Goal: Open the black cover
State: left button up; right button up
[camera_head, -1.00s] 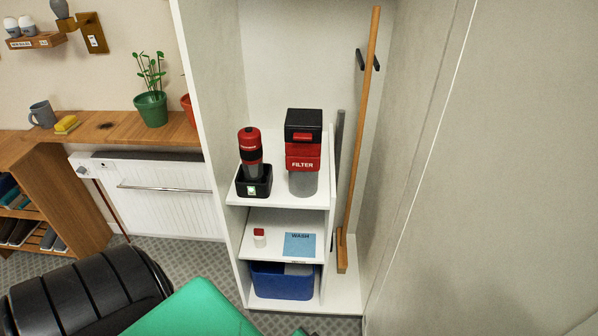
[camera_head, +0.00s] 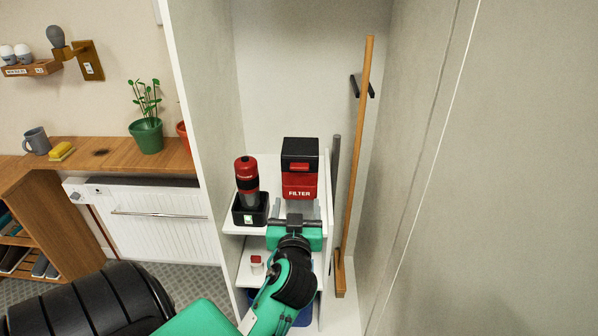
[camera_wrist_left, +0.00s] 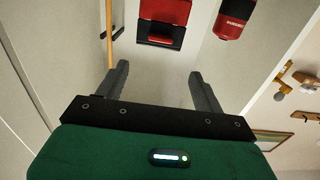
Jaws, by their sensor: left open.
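The black cover (camera_head: 300,149) is the top of a boxy red unit (camera_head: 299,186) marked FILTER, on the upper shelf of the cabinet. It looks closed, with a red latch (camera_head: 300,167) at its front. My left gripper (camera_head: 300,207) is in front of and below the unit, jaws open and empty. In the left wrist view, which looks turned over, the open fingers (camera_wrist_left: 158,76) point towards the unit, with a gap between. The red latch (camera_wrist_left: 160,39) shows there near the top edge. My right gripper is not in view.
A red and black handheld device (camera_head: 246,174) stands in a black holder (camera_head: 250,211) left of the unit. A wooden pole (camera_head: 357,160) leans at the right, by the cabinet wall. A small red-capped bottle (camera_head: 256,264) stands on the shelf below.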

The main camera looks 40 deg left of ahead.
aim_at(299, 169)
pick_arm(q)
jog(key=p+x, duration=0.4)
jog(key=x, duration=0.8)
jog(key=shift+w+a+r+p, duration=0.15)
jog(key=shift+w+a+p, duration=0.1)
jog(key=shift+p, duration=0.15)
jog(key=shift+w+a, duration=0.35)
